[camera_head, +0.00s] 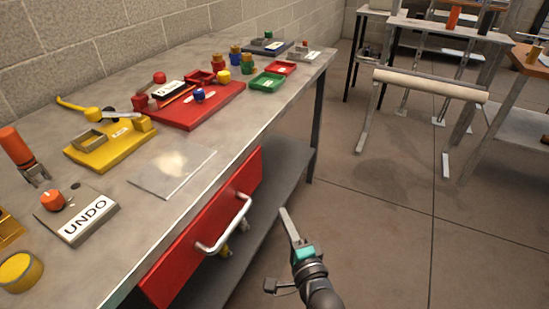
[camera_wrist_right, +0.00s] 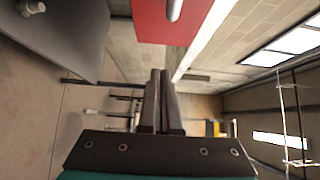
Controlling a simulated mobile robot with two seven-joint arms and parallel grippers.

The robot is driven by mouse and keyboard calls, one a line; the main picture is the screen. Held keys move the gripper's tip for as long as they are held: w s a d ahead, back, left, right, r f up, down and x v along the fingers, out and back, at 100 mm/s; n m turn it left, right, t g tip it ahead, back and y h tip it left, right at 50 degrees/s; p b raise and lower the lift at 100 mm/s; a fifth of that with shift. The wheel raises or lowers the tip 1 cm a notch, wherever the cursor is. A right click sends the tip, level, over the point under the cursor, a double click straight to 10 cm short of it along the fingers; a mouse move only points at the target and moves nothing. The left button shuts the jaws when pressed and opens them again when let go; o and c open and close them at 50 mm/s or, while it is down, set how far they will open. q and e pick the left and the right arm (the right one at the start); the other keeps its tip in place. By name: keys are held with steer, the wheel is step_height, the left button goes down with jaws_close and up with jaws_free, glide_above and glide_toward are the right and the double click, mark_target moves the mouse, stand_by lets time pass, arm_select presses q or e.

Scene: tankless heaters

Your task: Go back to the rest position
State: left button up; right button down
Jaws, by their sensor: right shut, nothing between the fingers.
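My right gripper (camera_head: 290,226) is in front of the workbench, to the right of the red drawer (camera_head: 215,225), over the floor. It is apart from the bench and the drawer. In the right wrist view its two fingers (camera_wrist_right: 162,90) are together with nothing between them. The red drawer front also shows in the right wrist view (camera_wrist_right: 158,22). My left gripper is not in view.
The grey bench top (camera_head: 255,125) carries a yellow fixture (camera_head: 105,150), a red tray (camera_head: 190,108), an UNDO block (camera_head: 78,215) and a clear plate (camera_head: 172,172). A metal handle (camera_head: 225,228) sticks out from the drawer.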

steer(key=s+d+f+n+g+h, duration=0.1)
steer(key=s+d+f+n+g, duration=0.2)
steer(key=f, duration=0.5)
steer(key=s+d+f+n+g+h, duration=0.1)
steer(key=s+d+f+n+g, duration=0.15)
steer(key=s+f, duration=0.4)
steer(key=s+d+f+n+g, duration=0.2)
steer(key=s+f+n, duration=0.15)
steer(key=f, duration=0.55)
steer(key=s+d+f+n+g+h, duration=0.1)
steer(key=s+d+f+n+g, duration=0.1)
steer(key=s, duration=0.5)
steer(key=s+d+f+n+g+h, duration=0.1)
steer(key=s+d+f+n+g, duration=0.2)
steer(key=s+d+f, duration=0.2)
steer(key=s+d+f+n+g+h, duration=0.1)
steer(key=s+d+f+n+g, duration=0.1)
steer(key=s+f, duration=0.4)
steer(key=s+d+n, duration=0.1)
steer(key=s, duration=0.4)
steer(key=shift+s+d, duration=0.15)
steer(key=shift+s, duration=0.05)
steer(key=shift+g, duration=0.25)
